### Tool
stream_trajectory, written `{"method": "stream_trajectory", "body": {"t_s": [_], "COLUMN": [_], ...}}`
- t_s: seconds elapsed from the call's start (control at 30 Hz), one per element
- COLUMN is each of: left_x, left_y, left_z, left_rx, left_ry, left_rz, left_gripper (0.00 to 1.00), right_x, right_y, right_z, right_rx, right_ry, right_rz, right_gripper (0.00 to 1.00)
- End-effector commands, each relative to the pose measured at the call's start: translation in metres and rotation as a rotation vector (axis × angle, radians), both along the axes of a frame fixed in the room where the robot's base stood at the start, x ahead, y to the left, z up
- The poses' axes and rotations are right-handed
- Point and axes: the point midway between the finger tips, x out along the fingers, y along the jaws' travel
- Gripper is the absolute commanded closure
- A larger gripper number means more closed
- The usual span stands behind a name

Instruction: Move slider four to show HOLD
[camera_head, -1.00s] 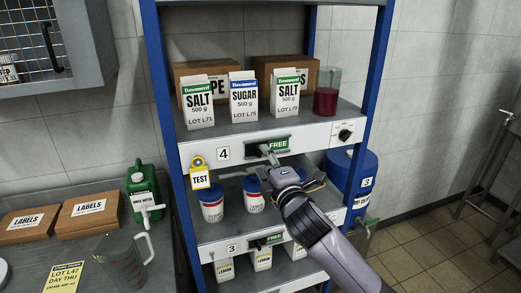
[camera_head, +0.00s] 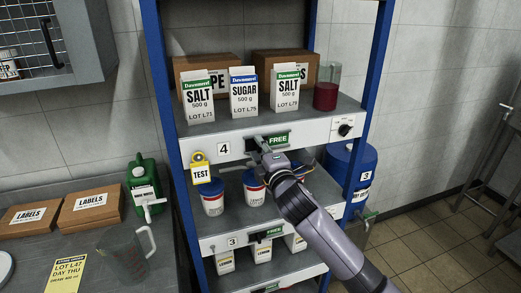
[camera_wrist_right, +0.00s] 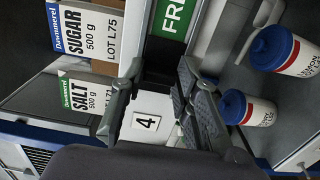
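Slider four is on the white front of the upper shelf, right of the "4" label (camera_head: 223,149). Its green window (camera_head: 278,140) reads FREE; the wrist view shows part of the same green window (camera_wrist_right: 174,18). My right gripper (camera_head: 259,147) is at the slider's dark slot, just left of the green window. In the right wrist view its two fingers (camera_wrist_right: 160,72) stand apart, with the dark slot and the "4" label showing between them. I cannot make out the slider's handle or whether a finger touches it. My left gripper is not in view.
Salt and sugar cartons (camera_head: 243,93) and a beaker of red liquid (camera_head: 326,96) stand on the shelf above. A yellow TEST tag (camera_head: 200,170) hangs left of the slider. White tubs with blue lids (camera_head: 211,198) stand below. Slider three (camera_head: 266,235) is on the lower shelf front.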

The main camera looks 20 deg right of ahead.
Motion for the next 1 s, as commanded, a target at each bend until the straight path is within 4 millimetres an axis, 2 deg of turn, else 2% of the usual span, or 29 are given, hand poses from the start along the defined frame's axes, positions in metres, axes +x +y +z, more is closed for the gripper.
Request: {"method": "stream_trajectory", "body": {"t_s": [0.4,0.83,1.0], "left_x": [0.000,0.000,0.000], "left_y": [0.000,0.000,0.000], "left_z": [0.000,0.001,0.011], "left_rx": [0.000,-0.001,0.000], "left_ry": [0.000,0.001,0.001], "left_rz": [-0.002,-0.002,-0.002], "left_gripper": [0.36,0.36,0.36], "right_x": [0.000,0.000,0.001], "right_y": [0.000,-0.003,-0.034], "right_z": [0.000,0.000,0.002], "right_rx": [0.000,-0.001,-0.007], "right_ry": [0.001,0.002,0.004], "right_rz": [0.000,-0.002,-0.006], "right_gripper": [1.00,1.00,1.00]}}
